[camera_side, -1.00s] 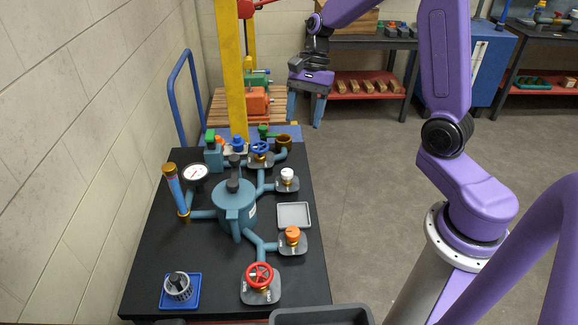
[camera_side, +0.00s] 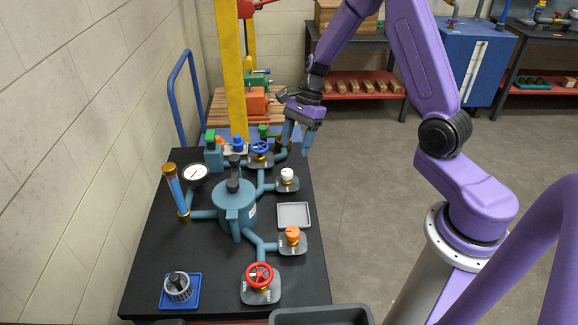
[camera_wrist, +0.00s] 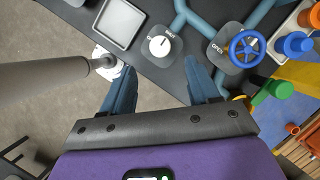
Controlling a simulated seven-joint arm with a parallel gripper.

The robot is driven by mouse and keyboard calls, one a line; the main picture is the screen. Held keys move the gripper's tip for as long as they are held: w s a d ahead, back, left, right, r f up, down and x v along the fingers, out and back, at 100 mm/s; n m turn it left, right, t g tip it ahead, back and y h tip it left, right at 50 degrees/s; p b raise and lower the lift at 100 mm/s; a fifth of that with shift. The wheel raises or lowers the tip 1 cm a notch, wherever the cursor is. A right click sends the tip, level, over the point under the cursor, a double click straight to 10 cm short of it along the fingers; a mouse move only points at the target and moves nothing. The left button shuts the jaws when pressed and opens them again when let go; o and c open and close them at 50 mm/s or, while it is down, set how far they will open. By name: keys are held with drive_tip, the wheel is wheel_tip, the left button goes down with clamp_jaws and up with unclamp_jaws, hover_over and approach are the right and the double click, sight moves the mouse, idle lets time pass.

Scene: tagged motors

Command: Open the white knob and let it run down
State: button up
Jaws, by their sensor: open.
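The white knob (camera_side: 287,174) sits on a small grey plate at the right edge of the black table, on a branch of the teal pipework. In the wrist view the white knob (camera_wrist: 159,46) is ahead of my fingers, on a plate with lettering around it, partly readable as "SHUT". My gripper (camera_side: 297,146) hangs above and behind the knob, near the table's far right corner, apart from it. In the wrist view my gripper (camera_wrist: 158,80) has its two blue fingers spread with nothing between them.
A blue valve wheel (camera_side: 260,147) stands close behind the white knob. An orange knob (camera_side: 292,235) and red wheel (camera_side: 259,275) are nearer the front. A teal tank (camera_side: 236,203) stands mid-table. An empty grey tray (camera_side: 294,215) lies between the white and orange knobs.

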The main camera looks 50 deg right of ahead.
sight(288, 171)
drive_tip(key=x, duration=0.7)
drive_tip(key=shift+a+f, duration=0.1)
drive_tip(key=shift+f, duration=0.25)
drive_tip(key=c, duration=1)
